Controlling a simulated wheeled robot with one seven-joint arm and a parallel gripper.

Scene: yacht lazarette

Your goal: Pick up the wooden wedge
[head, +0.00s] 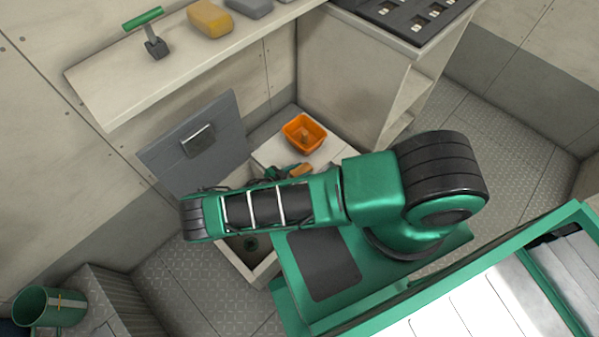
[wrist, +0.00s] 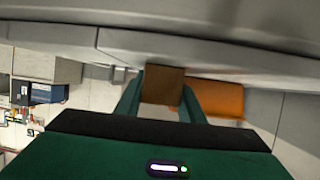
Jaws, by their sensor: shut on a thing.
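The wooden wedge (wrist: 162,84) is a brown block held between the two green fingers of my gripper (wrist: 160,98) in the wrist view. In the head view, a small orange-brown piece that looks like the wedge (head: 301,170) shows at the tip of my gripper (head: 284,173), just in front of the orange bin. My arm hides much of the gripper there. I cannot tell from these views how far the wedge is above the pale surface.
An orange bin (head: 317,146) with something small inside stands on a pale ledge (head: 268,153). A grey hatch lid (head: 222,118) stands raised to the left, beside an open compartment (head: 240,262). A shelf (head: 110,88) holding several items overhangs behind. A green cylinder (head: 38,306) sits lower left.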

